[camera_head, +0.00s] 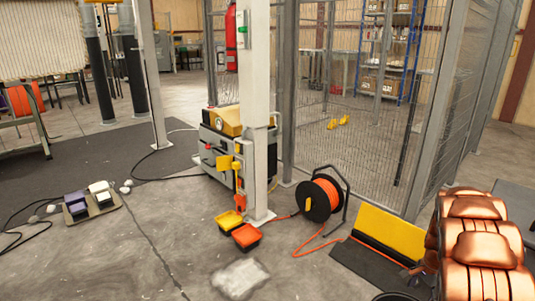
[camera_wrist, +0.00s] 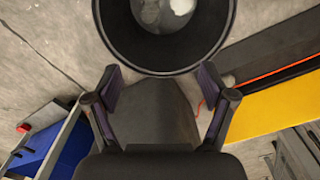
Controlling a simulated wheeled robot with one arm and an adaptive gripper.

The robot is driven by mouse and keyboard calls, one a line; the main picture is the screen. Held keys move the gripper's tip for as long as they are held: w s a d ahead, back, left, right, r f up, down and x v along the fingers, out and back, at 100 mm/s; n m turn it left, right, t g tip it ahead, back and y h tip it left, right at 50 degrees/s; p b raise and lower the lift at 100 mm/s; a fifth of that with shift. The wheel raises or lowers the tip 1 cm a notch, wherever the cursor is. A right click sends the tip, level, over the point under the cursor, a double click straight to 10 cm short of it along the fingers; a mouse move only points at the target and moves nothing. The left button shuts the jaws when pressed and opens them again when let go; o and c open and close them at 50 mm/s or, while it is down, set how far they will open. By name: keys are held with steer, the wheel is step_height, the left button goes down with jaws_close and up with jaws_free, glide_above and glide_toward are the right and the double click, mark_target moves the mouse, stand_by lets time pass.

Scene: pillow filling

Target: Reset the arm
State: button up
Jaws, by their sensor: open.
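My gripper (camera_wrist: 162,88) shows in the wrist view with its two dark fingers spread wide apart. Nothing is between the fingers. A round black bin (camera_wrist: 165,60) lies just beyond the fingertips, with something whitish and grey inside, too unclear to name. A dark shape stands between and below the fingers; I cannot tell what it is. In the head view my copper-coloured arm is at the lower right, and the gripper itself cannot be made out there.
A yellow-and-black ramp (camera_head: 391,233) lies beside an orange cable reel (camera_head: 322,197). A white post (camera_head: 257,100), small orange trays (camera_head: 246,236) and a mesh fence (camera_head: 365,130) stand ahead. Pedals (camera_head: 90,202) lie at left. In the wrist view, a blue bin (camera_wrist: 38,150) is lower left.

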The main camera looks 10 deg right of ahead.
steer(key=s+a+r+n+p, duration=0.25)
steer(key=a+r+p, duration=0.45)
steer(key=r, duration=0.6)
steer(key=s+a+r+n+p, duration=0.25)
steer(key=a+r+p, duration=0.45)
steer(key=r, duration=0.6)
steer(key=s+a+r+n+p, duration=0.25)
steer(key=a+r+p, duration=0.45)
steer(key=r, duration=0.6)
steer(key=s+a+r+n+g+p, duration=0.1)
steer(key=s+a+r+n+p, duration=0.3)
steer(key=s+a+r+p, duration=0.3)
steer(key=s+a+r+n+p, duration=0.5)
steer(key=s+a+r+p, duration=0.3)
steer(key=s+r+p, duration=0.4)
step_height(320, 180, up, 5)
steer(key=s, duration=0.2)
steer(key=shift+s+a+r+g+p, duration=0.2)
steer(key=shift+s+g+p, duration=0.1)
steer(key=shift+s+g, duration=0.1)
steer(key=shift+s+a, duration=0.15)
steer(key=shift+s, duration=0.3)
steer(key=shift+c, duration=0.2)
